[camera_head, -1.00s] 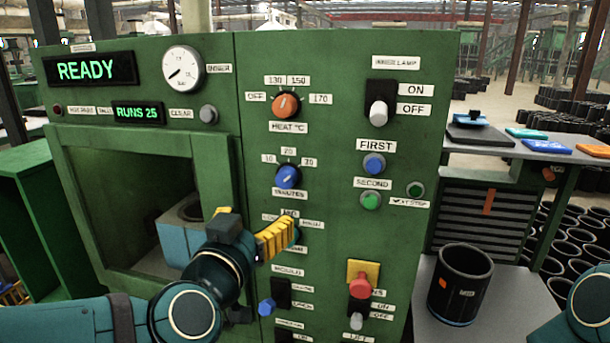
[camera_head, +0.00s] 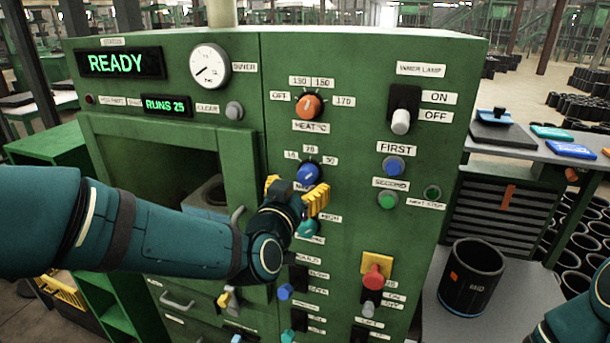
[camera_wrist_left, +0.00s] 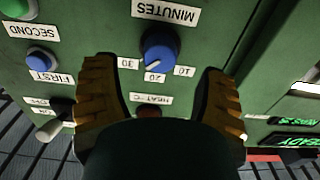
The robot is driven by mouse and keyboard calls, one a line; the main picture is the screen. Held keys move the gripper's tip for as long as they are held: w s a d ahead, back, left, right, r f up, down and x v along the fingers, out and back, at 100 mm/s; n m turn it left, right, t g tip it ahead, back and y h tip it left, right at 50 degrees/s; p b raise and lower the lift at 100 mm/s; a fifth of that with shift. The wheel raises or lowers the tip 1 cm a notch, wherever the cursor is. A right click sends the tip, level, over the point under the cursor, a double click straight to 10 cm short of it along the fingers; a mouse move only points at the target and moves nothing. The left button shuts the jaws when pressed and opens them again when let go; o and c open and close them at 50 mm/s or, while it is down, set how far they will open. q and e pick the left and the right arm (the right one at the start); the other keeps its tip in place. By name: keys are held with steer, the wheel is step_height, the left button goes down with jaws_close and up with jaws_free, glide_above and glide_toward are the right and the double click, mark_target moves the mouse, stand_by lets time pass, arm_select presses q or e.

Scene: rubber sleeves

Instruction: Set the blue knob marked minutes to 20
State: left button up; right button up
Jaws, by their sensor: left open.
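The blue minutes knob (camera_head: 308,174) is on the green panel below the orange heat knob. It also shows in the left wrist view (camera_wrist_left: 160,46), upside down, with labels 10, 20 and 30 around it. Its white mark appears to point between 20 and 30; the exact setting is hard to tell. My left gripper (camera_head: 294,191) is in front of and just below the knob in the head view, partly covering the MINUTES label. Its yellow fingers are open, one on each side of the knob in the left wrist view (camera_wrist_left: 158,70), apparently without touching it.
The orange heat knob (camera_head: 308,105) is above and a teal knob (camera_head: 308,228) is below. The blue FIRST button (camera_head: 393,166), green SECOND button (camera_head: 387,200) and lamp switch (camera_head: 401,121) are to the right. A red button (camera_head: 373,277) is lower right. A black sleeve (camera_head: 471,280) stands on the side table.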

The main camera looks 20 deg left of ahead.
mark_target(305, 179)
arm_select(q)
steer(key=shift+w, duration=1.85)
jaws_close()
